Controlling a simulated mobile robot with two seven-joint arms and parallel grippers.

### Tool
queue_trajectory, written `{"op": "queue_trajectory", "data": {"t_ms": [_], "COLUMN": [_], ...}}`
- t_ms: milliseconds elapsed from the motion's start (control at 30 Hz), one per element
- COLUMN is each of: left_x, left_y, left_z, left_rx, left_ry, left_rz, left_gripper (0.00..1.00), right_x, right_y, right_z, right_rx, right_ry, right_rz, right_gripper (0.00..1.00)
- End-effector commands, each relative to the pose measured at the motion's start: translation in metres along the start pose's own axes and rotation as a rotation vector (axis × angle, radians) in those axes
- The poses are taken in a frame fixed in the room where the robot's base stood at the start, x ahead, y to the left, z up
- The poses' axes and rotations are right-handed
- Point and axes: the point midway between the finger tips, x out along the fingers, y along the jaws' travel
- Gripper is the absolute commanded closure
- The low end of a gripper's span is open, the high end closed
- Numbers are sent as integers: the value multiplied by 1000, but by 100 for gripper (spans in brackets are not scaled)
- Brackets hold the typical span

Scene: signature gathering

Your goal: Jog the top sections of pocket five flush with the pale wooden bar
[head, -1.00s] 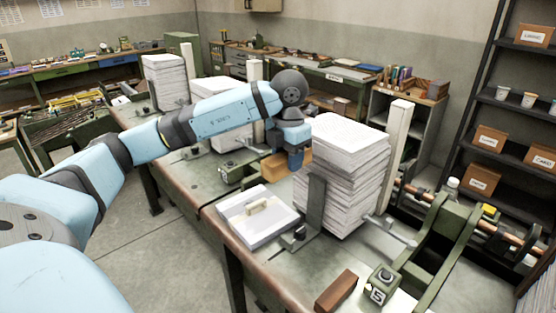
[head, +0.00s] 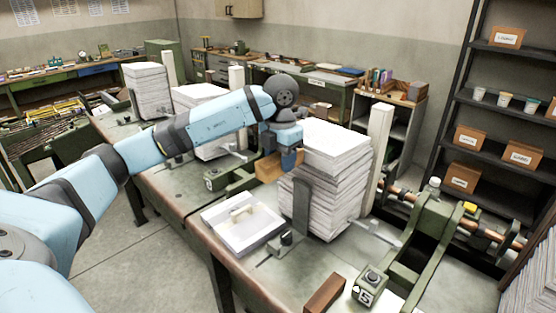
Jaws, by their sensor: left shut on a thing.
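A tall stack of paper sections (head: 326,190) stands in the nearest pocket, close to a green block marked 5 (head: 369,288). Its upper sections look slightly uneven at the edges. A dark upright plate (head: 302,205) stands at its front and a pale upright post (head: 378,150) behind its right side. My left gripper (head: 289,158) is at the stack's upper left side, shut on a tan wooden bar (head: 267,169). The bar is beside the stack; I cannot tell whether it touches the sections. My fingers are partly hidden. My right gripper is not in view.
A white tray (head: 222,238) with a pale block lies at the bench's front edge. A dark brown bar (head: 324,293) lies nearer. More paper stacks (head: 148,92) stand farther left along the bench. Green machine arms (head: 437,235) rise at right.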

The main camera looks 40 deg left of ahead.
Motion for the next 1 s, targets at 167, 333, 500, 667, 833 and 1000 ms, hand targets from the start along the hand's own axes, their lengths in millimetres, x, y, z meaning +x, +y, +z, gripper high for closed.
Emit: {"op": "queue_trajectory", "data": {"t_ms": [167,333,500,667,833,1000], "left_x": [-1,-1,-1,-1,-1,-4], "left_y": [0,0,0,0,0,1], "left_z": [8,14,21,28,31,22], "left_rx": [-1,0,0,-1,0,1], "left_ry": [-1,-1,-1,-2,-2,-2], "left_rz": [-1,-1,0,0,0,1], "left_gripper": [81,81,81,81,81,81], "right_x": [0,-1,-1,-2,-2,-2], "right_y": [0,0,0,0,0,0], "right_z": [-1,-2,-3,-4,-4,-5], "right_rx": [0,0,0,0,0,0], "right_ry": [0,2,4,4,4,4], "right_rz": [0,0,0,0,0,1], "right_gripper": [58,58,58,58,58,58]}}
